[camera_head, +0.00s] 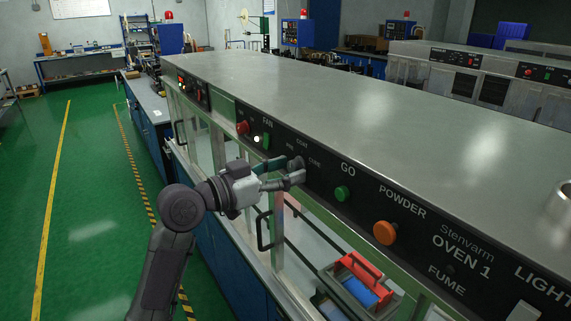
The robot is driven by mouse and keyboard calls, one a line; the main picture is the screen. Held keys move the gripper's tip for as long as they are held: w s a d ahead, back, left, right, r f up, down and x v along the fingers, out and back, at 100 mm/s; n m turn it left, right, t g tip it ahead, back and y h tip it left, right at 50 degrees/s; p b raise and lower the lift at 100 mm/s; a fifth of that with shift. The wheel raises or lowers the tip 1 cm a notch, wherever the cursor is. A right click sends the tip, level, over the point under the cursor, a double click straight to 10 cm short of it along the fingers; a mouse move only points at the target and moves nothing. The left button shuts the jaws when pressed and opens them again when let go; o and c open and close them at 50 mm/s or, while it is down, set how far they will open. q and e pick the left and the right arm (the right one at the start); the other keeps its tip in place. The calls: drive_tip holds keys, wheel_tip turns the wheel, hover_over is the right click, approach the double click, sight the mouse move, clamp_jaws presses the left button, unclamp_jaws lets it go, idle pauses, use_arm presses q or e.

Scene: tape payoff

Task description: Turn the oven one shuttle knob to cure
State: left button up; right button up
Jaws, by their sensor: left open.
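The Oven 1 panel (360,200) runs along the front edge of the long metal housing. The shuttle knob (297,162) is a dark round knob on it, partly hidden by my left gripper (291,171). Small white labels surround the knob; COAT is above it and what looks like CURE is to its right. The knob's pointer is too small to read. My left gripper is open, with its fingertips at the knob, one by its left side and one just below. I cannot tell whether they touch it. My right gripper is not in view.
A red button (242,127) and a lit white button are left of the knob; a green GO button (342,194) and an orange POWDER knob (384,232) are right. Door handles (264,230) stick out below the panel. A red-and-blue item (365,278) sits in a tray below.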

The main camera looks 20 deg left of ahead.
use_arm(q)
drive_tip(key=shift+w, duration=0.1)
clamp_jaws()
drive_tip(key=shift+f, duration=0.1)
drive_tip(key=shift+f+m+b, duration=0.15)
drive_tip(key=shift+m+b, duration=0.55)
drive_tip(key=shift+b, duration=0.45)
drive_tip(key=m+b, duration=0.6)
drive_tip(key=m, duration=0.1)
drive_tip(key=shift+m, duration=0.3)
drive_tip(key=shift+r+m+b, duration=0.25)
drive_tip(key=shift+m+b, duration=0.2)
drive_tip(key=shift+m, duration=0.95)
